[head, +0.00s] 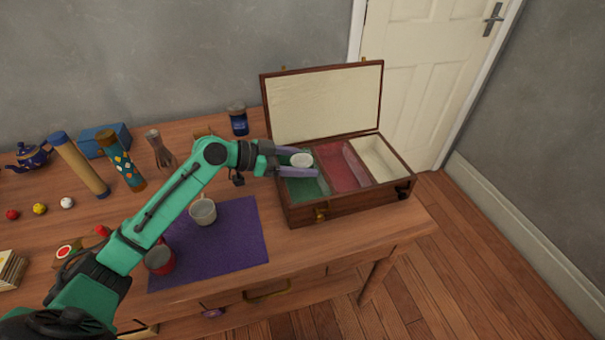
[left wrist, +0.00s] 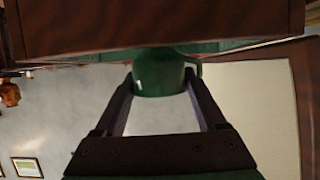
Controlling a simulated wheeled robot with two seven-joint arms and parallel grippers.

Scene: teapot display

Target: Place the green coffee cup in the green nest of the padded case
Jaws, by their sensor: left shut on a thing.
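The padded case (head: 345,208) stands open at the right end of the table, with green, red and cream nests side by side. The green nest (head: 300,188) is the leftmost. My left gripper (head: 300,163) is over the green nest, its fingers closed on the sides of the green coffee cup, whose pale inside (head: 301,160) faces up in the head view. The left wrist view shows the cup's green outside (left wrist: 158,78) between the fingertips, close to the case wall (left wrist: 150,25). I cannot tell whether the cup touches the nest floor. My right gripper is out of view.
The case lid (head: 325,103) stands upright behind. A purple mat (head: 235,245) holds a pale cup (head: 203,211) and a red cup (head: 160,260). A dark blue jar (head: 238,120) stands left of the lid. A teapot (head: 27,156), tubes and small balls are at the left.

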